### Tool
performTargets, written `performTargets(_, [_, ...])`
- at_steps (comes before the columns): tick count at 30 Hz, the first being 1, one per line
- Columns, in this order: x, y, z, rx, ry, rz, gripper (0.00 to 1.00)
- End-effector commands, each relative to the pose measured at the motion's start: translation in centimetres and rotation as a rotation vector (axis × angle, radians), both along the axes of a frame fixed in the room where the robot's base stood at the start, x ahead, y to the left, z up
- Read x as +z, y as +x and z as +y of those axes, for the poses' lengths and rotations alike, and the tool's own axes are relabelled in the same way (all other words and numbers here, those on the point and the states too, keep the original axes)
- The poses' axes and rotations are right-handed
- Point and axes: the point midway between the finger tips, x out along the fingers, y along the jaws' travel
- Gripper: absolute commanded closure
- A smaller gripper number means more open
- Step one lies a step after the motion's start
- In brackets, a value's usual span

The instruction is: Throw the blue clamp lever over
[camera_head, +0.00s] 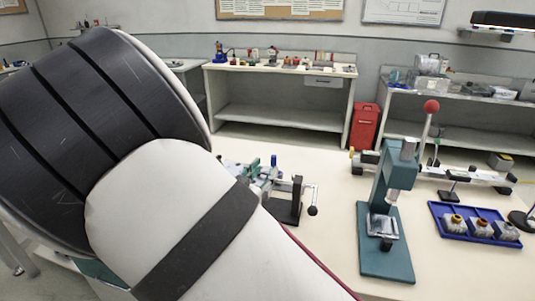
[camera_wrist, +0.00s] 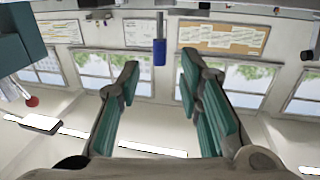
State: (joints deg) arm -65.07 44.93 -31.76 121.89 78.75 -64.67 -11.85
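The blue clamp lever shows in the wrist view as a blue grip (camera_wrist: 159,52) on a thin grey rod. That view looks upside down, with ceiling lights low in the picture. My gripper (camera_wrist: 158,70) is open, with its two teal-padded fingers spread wide. The blue grip appears in the gap between the fingertips, apparently not touching either finger; its depth is hard to tell.
A black stand with a ball-ended handle (camera_head: 312,210) is right of the fixture. A teal press (camera_head: 384,259) with a red knob stands on the cream table (camera_head: 330,160). A blue tray (camera_head: 453,231) with several small jars is at right. A red bin (camera_head: 364,128) stands behind.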

Motion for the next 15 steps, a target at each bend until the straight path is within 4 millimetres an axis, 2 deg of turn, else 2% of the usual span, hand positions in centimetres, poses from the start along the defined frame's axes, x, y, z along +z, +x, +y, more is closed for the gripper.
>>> performTargets(6, [0.0,3.4,-2.2,-0.002,0.000,0.000,0.67])
performTargets(15, [0.0,5.6,-3.4,0.000,0.001,0.000,0.67])
